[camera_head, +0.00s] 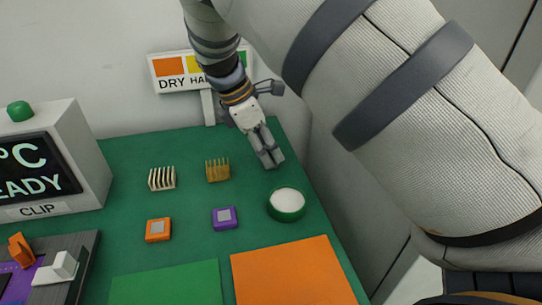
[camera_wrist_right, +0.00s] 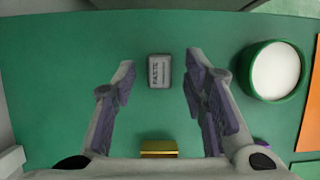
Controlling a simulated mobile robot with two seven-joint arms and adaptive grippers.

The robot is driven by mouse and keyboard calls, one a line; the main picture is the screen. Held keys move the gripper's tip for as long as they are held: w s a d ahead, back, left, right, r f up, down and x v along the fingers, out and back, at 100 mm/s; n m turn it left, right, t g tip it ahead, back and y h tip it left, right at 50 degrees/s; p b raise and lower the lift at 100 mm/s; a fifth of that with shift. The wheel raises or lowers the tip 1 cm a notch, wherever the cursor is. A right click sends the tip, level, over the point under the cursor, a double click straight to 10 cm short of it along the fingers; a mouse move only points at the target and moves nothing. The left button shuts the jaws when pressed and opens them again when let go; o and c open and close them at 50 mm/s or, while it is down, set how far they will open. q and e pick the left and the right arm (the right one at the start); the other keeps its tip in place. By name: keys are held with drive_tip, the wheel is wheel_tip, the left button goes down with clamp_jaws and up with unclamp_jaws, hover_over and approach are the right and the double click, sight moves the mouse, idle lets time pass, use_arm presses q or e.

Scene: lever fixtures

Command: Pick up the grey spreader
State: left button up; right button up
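A small grey block (camera_wrist_right: 159,71) with dark lettering that looks like PASTE lies on the green mat in the right wrist view. It is the only grey loose piece there, and I take it as the grey spreader. My right gripper (camera_wrist_right: 160,62) is open, with one finger on each side of the block and a gap to both; the height above it is hard to tell. In the head view my right gripper (camera_head: 269,158) points down at the far right part of the mat and hides the block. My left gripper is not in view.
A green-rimmed white pot (camera_head: 287,203) stands close to the right gripper. A gold heat sink (camera_head: 217,170), a pale one (camera_head: 162,178), a purple chip (camera_head: 225,218) and an orange chip (camera_head: 158,229) lie left. A sign (camera_head: 170,71) stands behind.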

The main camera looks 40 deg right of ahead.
clamp_jaws()
drive_tip(key=shift+r, duration=0.3)
wheel_tip(320, 180, up, 3)
drive_tip(key=shift+w+f, duration=0.1)
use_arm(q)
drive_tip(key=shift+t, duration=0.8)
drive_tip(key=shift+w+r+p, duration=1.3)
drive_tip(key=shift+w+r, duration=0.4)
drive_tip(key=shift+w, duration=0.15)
use_arm(e)
drive_tip(key=s+a+r, duration=0.8)
drive_tip(key=s+r, duration=0.2)
drive_tip(key=s, duration=0.1)
drive_tip(key=shift+s+a, duration=0.15)
drive_tip(key=shift+a, duration=0.15)
